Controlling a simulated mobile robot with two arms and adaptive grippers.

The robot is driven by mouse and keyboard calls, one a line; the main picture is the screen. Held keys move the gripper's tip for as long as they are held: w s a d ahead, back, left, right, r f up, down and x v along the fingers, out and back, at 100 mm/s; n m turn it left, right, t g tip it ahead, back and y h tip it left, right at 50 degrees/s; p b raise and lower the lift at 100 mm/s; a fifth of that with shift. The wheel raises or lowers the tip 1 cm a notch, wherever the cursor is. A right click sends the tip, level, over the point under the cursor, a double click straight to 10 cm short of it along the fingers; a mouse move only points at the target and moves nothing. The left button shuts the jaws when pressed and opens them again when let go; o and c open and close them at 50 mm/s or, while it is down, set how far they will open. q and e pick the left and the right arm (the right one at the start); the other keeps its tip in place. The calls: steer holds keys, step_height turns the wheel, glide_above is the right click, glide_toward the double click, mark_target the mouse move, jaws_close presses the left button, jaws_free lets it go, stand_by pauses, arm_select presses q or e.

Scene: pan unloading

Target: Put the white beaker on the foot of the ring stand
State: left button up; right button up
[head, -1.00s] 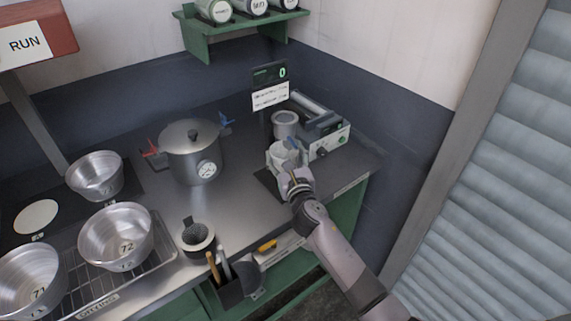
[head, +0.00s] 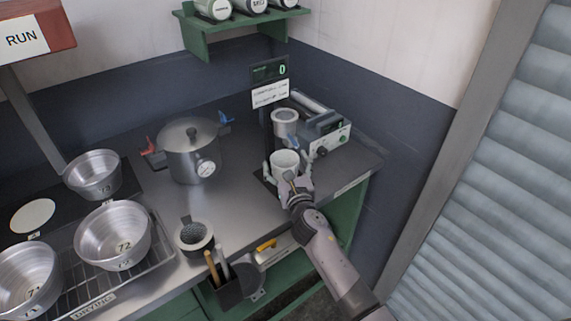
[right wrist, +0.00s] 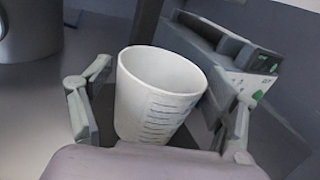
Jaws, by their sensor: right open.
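The white beaker (head: 285,161) stands upright near the right end of the steel bench, on or just over the dark foot of the ring stand (head: 261,176). It also shows in the right wrist view (right wrist: 155,95), with dark measuring marks on its side. My right gripper (head: 288,172) is open around the beaker, one finger on each side, with a gap visible in the right wrist view (right wrist: 160,110). The stand's post rises behind the beaker, and a grey metal cup (head: 285,120) sits higher beside it. Most of the foot is hidden by the beaker and gripper. My left gripper is out of view.
A grey device with a green-lit panel (head: 330,135) stands close behind and right of the beaker. A lidded steel pot (head: 191,150) is to the left. Numbered pans (head: 113,235) and a dark mortar-like cup (head: 195,236) are further left. Bench between pot and beaker is clear.

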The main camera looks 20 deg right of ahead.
steer(key=shift+r, duration=0.2)
steer(key=s, duration=1.2)
steer(key=shift+a, duration=0.3)
steer(key=shift+f, duration=0.1)
